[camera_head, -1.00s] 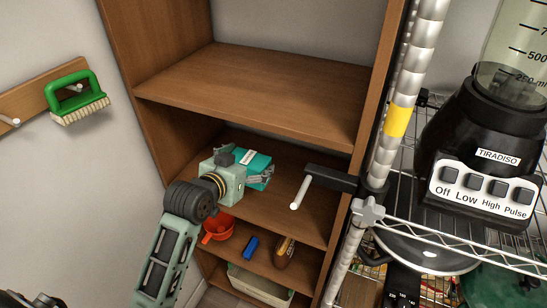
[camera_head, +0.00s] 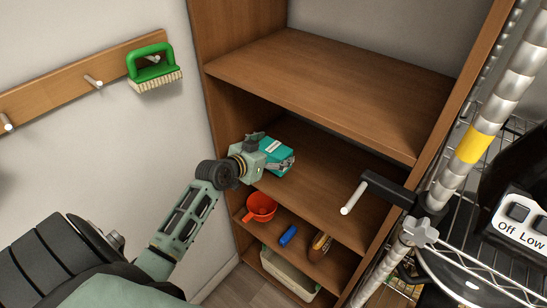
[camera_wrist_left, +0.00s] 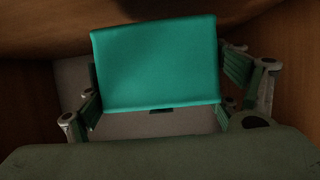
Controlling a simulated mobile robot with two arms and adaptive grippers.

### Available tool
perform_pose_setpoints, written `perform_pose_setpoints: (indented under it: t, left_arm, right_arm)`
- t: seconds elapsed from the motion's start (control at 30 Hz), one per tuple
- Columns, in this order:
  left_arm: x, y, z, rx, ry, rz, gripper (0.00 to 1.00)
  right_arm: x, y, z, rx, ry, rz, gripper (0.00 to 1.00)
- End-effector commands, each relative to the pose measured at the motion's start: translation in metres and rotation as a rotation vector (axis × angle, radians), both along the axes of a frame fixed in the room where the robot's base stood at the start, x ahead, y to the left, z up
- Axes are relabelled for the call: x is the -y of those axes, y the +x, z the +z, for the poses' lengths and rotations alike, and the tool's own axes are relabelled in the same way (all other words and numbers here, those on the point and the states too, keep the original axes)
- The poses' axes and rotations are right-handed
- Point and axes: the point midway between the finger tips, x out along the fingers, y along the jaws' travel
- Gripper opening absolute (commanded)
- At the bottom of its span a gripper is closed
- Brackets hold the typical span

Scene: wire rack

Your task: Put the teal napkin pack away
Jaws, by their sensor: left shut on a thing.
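The teal napkin pack (camera_head: 276,152) is a small teal box-like pack inside the wooden shelf unit, over the middle board. My left gripper (camera_head: 279,163) is shut on it, reaching in from the left. In the left wrist view the teal napkin pack (camera_wrist_left: 157,64) sits between the two green-padded fingers of my left gripper (camera_wrist_left: 160,95), one on each side. Whether the pack touches the board below cannot be told. My right gripper is not in view.
The wooden shelf (camera_head: 325,85) above is bare. The middle board (camera_head: 340,195) has free room to the right of the pack. Below are a red pot (camera_head: 260,207), a blue item (camera_head: 288,235) and a brown item (camera_head: 319,246). A post with a black peg holder (camera_head: 393,190) stands at right. A green brush (camera_head: 153,69) hangs left.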

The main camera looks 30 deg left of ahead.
Motion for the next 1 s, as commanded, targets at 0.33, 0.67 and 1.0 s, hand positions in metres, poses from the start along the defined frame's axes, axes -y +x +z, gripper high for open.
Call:
perform_pose_setpoints:
  t: [0.33, 0.67, 1.0]
  left_arm:
    - [0.001, 0.0, -0.026, 0.0, 0.0, 0.0, 0.58]
    - [0.001, 0.0, -0.029, -0.001, 0.0, -0.001, 0.92]
    - [0.001, 0.0, -0.029, -0.001, 0.0, -0.001, 1.0]
  right_arm:
    - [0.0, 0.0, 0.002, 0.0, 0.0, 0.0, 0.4]
    - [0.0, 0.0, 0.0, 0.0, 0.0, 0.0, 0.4]
    - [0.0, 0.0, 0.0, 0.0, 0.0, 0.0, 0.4]
